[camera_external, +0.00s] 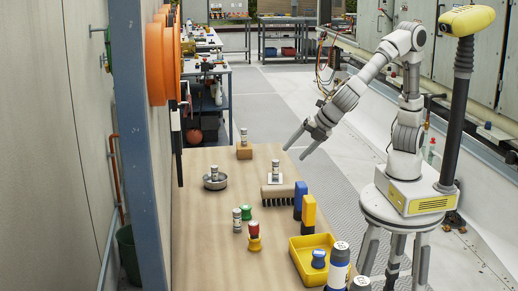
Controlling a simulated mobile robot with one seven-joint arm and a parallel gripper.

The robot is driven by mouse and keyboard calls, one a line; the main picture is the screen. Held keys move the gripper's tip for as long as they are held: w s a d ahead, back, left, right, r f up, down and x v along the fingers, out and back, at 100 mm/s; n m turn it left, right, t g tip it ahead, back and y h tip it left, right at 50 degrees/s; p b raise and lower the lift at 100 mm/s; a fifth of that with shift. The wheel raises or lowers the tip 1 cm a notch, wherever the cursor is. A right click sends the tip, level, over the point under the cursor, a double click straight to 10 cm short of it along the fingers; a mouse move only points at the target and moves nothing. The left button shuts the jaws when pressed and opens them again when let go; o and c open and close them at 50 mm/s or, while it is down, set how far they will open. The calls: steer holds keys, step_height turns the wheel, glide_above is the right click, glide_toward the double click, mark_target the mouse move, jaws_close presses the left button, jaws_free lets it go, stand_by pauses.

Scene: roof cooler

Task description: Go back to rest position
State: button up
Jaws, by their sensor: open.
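My gripper (296,146) is at the end of my raised arm, above the right edge of the wooden table (210,265). Its two fingers point down and to the left. They are spread apart with nothing between them. The fingertips are above and behind the brush on the table and appear clear of it. My arm bends up from its base at the right of the table.
The table holds a brush (276,196), a metal bowl (214,184), a wooden block (244,152), a yellow tray (298,262), blue and yellow upright pieces (309,213) and several small cylinders. A blue post (142,150) with an orange reel (159,60) stands left. Open floor (280,120) lies behind.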

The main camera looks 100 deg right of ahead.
steer(key=s+d+r+m+y+p, duration=0.2)
steer(key=s+r+m, duration=0.3)
steer(key=s+m, duration=0.3)
steer(key=s+d+r+m+y+p, duration=0.2)
steer(key=s+d+r+m+p, duration=0.1)
steer(key=s+m, duration=0.5)
steer(key=shift+s+d+r+m+g, duration=0.4)
steer(key=shift+s+d+r, duration=0.45)
steer(key=shift+s+r, duration=0.8)
steer(key=shift+s+f, duration=0.2)
steer(key=shift+f, duration=0.05)
